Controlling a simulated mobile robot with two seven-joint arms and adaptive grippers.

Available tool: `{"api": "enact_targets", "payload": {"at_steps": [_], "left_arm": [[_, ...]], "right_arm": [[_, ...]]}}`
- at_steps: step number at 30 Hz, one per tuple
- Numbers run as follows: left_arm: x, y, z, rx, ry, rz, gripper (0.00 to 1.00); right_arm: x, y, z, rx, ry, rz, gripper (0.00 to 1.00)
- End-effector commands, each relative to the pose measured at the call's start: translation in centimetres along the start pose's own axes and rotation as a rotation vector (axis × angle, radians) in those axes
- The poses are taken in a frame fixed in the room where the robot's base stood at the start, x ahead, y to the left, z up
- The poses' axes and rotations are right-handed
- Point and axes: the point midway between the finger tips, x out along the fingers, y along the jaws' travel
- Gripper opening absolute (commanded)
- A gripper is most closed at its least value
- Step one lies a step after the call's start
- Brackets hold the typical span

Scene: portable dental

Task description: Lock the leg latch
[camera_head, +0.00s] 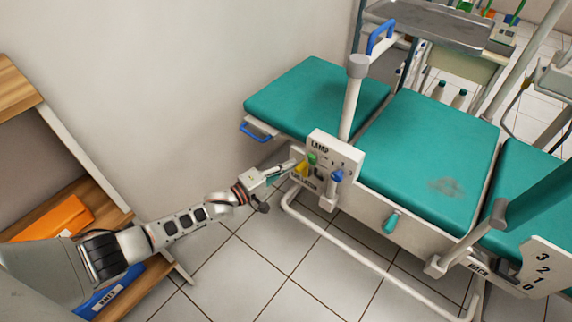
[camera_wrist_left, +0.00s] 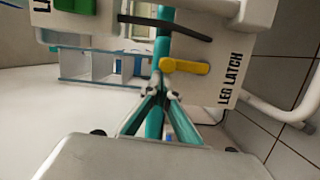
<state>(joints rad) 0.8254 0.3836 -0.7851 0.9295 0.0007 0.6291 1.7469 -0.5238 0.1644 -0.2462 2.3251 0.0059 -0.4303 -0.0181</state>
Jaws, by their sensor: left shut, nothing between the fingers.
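The yellow leg latch lever (camera_head: 301,169) is on the white side panel of the teal dental chair. In the left wrist view the yellow lever (camera_wrist_left: 188,67) lies roughly across the picture beside the printed words LEG LATCH. A dark curved slot or bar runs above it. My left gripper (camera_head: 291,165) reaches in from the left and is shut and empty. In the left wrist view its fingertips (camera_wrist_left: 162,93) come together just below the lever's left end. I cannot tell whether they touch it. My right gripper is not in view.
A green control (camera_head: 312,158) and a blue lever (camera_head: 337,175) are close by on the same panel, below a grey-capped post (camera_head: 352,95). A blue handle (camera_head: 256,131) juts from the leg cushion. A white floor rail (camera_head: 340,247) runs below. Shelves stand at left.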

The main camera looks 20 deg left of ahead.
Motion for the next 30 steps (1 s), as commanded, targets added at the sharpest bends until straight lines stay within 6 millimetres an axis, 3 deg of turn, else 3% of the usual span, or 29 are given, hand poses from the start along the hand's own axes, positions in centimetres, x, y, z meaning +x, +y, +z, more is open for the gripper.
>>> {"api": "enact_targets", "payload": {"at_steps": [20, 26, 30], "left_arm": [[-0.2, 0.0, 0.3, -0.003, -0.002, 0.000, 0.00], [-2.4, -0.2, 0.3, -0.004, -0.002, -0.002, 0.00], [-5.4, -0.1, 0.3, -0.004, -0.001, -0.003, 0.00]], "right_arm": [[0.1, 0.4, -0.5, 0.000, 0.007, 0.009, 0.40], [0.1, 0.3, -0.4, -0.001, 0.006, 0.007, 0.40], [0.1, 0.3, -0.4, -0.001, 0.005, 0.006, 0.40]]}}
